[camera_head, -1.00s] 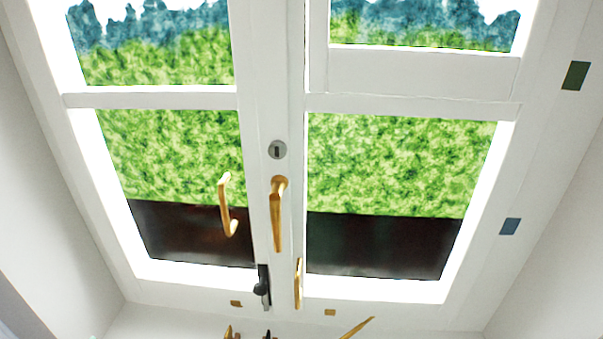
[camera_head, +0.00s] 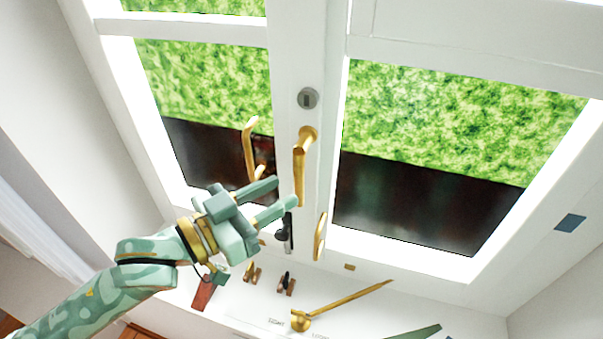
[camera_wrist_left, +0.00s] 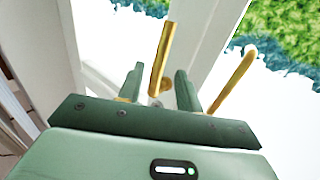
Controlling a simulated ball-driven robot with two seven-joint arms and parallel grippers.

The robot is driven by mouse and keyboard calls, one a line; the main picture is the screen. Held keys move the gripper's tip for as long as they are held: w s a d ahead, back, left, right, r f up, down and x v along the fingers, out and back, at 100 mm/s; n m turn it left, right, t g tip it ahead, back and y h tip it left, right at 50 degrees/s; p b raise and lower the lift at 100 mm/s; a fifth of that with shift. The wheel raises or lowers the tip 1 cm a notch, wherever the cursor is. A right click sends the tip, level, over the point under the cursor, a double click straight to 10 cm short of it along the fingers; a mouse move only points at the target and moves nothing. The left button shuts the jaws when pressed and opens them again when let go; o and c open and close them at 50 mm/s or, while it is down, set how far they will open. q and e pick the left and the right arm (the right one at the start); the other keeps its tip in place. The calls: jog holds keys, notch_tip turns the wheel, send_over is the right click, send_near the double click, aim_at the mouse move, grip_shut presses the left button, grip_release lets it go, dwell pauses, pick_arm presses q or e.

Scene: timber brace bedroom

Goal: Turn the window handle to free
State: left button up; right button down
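The gold lever window handle (camera_head: 304,165) hangs downward from its pivot on the white middle frame, below a round grey lock (camera_head: 308,98). My left gripper (camera_head: 285,193) is open, with its fingertips close to the handle's lower end. In the left wrist view the handle (camera_wrist_left: 164,55) shows in the gap between the two fingers of my left gripper (camera_wrist_left: 160,80). I cannot tell whether the fingers touch it. My right gripper is not in view.
A gold pull handle (camera_head: 250,145) is just left of the lever, and another gold handle (camera_head: 320,237) is lower right. A dark latch (camera_head: 285,235) sits below. The sill holds a brass piece with a long rod (camera_head: 340,302) and small items. Glass panes flank the frame.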

aim_at(295, 184)
pick_arm(q)
jog(key=x, duration=0.4)
jog(key=shift+r+p, duration=0.1)
jog(key=shift+p, duration=0.25)
jog(key=shift+w+d, duration=0.5)
jog(key=shift+d, duration=0.05)
jog(key=shift+s, duration=0.1)
jog(key=shift+a, duration=0.1)
grip_shut()
